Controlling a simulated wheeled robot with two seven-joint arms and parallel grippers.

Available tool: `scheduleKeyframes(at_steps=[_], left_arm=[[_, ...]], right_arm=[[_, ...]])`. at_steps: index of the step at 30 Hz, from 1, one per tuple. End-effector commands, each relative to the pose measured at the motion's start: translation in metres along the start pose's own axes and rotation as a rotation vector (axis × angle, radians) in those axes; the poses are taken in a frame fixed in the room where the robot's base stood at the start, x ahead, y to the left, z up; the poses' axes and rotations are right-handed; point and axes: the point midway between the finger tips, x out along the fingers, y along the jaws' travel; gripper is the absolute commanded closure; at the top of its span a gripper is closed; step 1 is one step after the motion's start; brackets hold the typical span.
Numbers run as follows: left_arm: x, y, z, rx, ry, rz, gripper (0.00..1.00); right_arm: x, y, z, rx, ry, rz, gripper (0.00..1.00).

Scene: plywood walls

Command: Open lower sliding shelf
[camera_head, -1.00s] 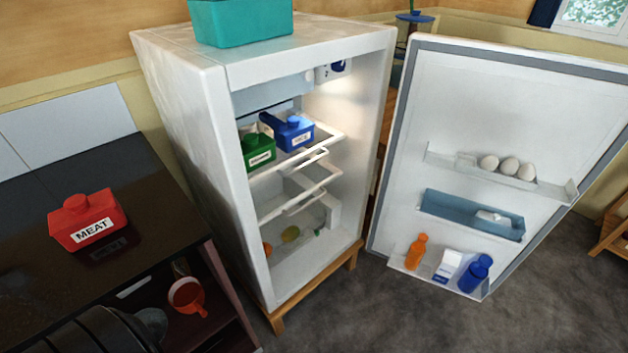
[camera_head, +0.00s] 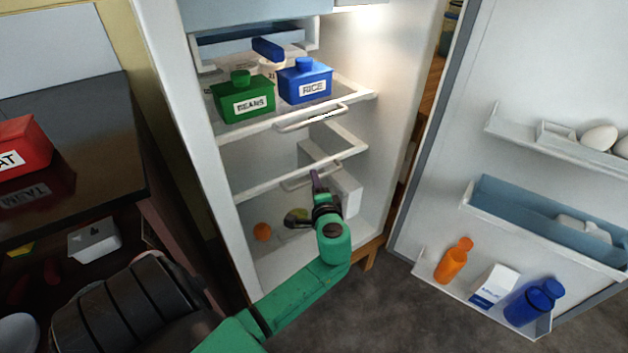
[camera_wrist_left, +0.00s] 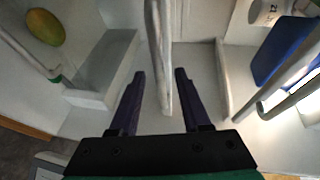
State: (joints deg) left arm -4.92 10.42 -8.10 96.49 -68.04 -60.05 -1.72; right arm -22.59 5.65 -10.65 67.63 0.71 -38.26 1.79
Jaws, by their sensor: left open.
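The fridge stands open. The lower sliding shelf (camera_head: 262,183) is a clear pane with a white front edge and a white loop handle (camera_head: 298,183), below the upper shelf. My left gripper (camera_head: 316,180) reaches in from below, at the right end of this handle. In the left wrist view the gripper (camera_wrist_left: 160,75) is open, and the white handle bar (camera_wrist_left: 160,50) runs between its two dark fingers. I cannot tell whether a finger touches the bar. The fingers partly hide the handle in the head view. My right gripper is not in view.
The upper shelf (camera_head: 232,130) holds a green beans box (camera_head: 245,103) and a blue rice box (camera_head: 305,85); its handle (camera_head: 310,118) juts out just above my gripper. Fruit (camera_head: 262,232) lies at the fridge bottom. The open door (camera_head: 480,90) with bottles stands right, a dark counter (camera_head: 95,110) left.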

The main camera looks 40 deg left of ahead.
Motion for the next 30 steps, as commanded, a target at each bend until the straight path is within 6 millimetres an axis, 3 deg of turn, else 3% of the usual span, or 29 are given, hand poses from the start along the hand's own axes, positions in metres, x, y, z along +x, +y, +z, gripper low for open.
scheduleKeyframes(at_steps=[5,13,15,17,30], left_arm=[[0.025,0.001,0.0,0.0,0.0,0.0,0.53],[0.027,0.001,0.0,0.0,0.0,0.001,0.53],[0.027,0.001,0.0,0.0,0.001,0.001,0.8],[0.027,0.001,0.0,0.0,0.0,0.001,1.0],[0.027,0.001,0.0,0.0,0.001,0.002,1.0]], right_arm=[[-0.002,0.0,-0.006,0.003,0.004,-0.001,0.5],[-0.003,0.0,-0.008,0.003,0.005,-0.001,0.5],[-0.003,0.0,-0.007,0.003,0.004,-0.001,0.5],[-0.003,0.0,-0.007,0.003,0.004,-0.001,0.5],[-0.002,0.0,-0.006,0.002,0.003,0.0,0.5]])
